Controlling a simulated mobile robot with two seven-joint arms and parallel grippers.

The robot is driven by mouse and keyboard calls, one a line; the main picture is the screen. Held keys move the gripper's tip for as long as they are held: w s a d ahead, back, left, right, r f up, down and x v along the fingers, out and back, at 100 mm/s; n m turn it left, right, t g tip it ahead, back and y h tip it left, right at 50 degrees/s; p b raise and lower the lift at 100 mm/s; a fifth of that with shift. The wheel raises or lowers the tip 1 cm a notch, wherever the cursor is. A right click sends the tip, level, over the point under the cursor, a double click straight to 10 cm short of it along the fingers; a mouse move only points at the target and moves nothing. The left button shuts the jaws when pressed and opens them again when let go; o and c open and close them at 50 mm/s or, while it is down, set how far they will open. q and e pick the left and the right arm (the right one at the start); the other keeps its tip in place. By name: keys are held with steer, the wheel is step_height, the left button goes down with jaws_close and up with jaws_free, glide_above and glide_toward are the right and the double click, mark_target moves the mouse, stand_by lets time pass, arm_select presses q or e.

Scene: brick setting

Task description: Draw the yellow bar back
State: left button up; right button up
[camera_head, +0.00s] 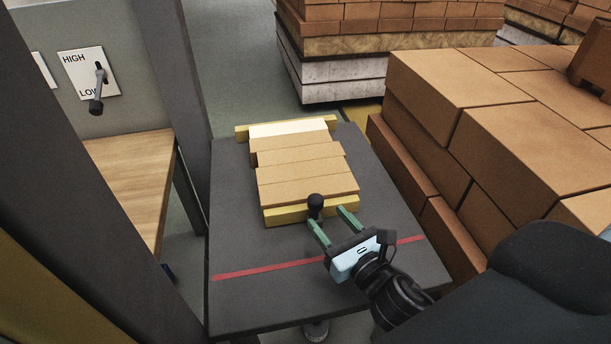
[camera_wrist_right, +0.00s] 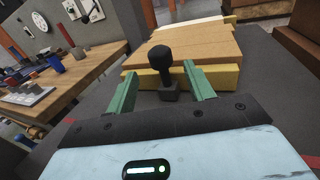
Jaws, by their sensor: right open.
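The yellow bar (camera_head: 290,213) lies along the near edge of a row of tan bricks (camera_head: 305,170) on a dark grey table (camera_head: 240,300). A black ball-topped knob (camera_head: 315,203) stands at the bar's front. In the right wrist view the knob (camera_wrist_right: 161,62) rises between the green fingers, with the yellow bar (camera_wrist_right: 222,79) behind it. My right gripper (camera_head: 333,218) is open, its fingers on either side of the knob and apart from it. My left gripper is not in view.
A red line (camera_head: 300,262) crosses the table nearer me than the bar. Another yellow bar (camera_head: 243,133) lies at the row's far end. Large brick stacks (camera_head: 460,130) stand close on the right. A HIGH/LOW lever (camera_head: 97,95) is on the left panel.

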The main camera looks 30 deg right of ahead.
mark_target(311, 196)
steer(key=shift+w+r, duration=0.1)
steer(key=shift+r, duration=0.05)
steer(key=shift+w, duration=0.15)
steer(key=w, duration=0.6)
steer(key=shift+w+a+r+p, duration=0.1)
steer(key=shift+a+r+p, duration=0.1)
steer(key=shift+p, duration=0.2)
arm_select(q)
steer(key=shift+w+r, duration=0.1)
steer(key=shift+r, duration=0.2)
arm_select(e)
steer(key=shift+w+f, duration=0.1)
steer(key=shift+w, duration=0.6)
steer(key=shift+c, duration=0.3)
